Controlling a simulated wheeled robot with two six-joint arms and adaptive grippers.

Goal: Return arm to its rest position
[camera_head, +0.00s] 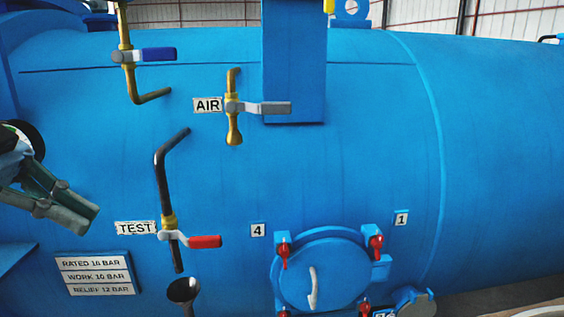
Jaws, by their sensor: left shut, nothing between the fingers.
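My left gripper (70,213) comes in from the left edge, in front of the blue autoclave shell (370,150). Its fingers are shut with nothing between them and point down and to the right. It is apart from the valves, to the left of the TEST valve and above the rating plate. My right gripper is not in view.
The TEST valve has a red handle (204,242) above a dark funnel (184,290). The AIR valve has a grey handle (268,108). A blue-handled valve (158,54) is at upper left. A round hatch (325,275) with red clamps is at lower right.

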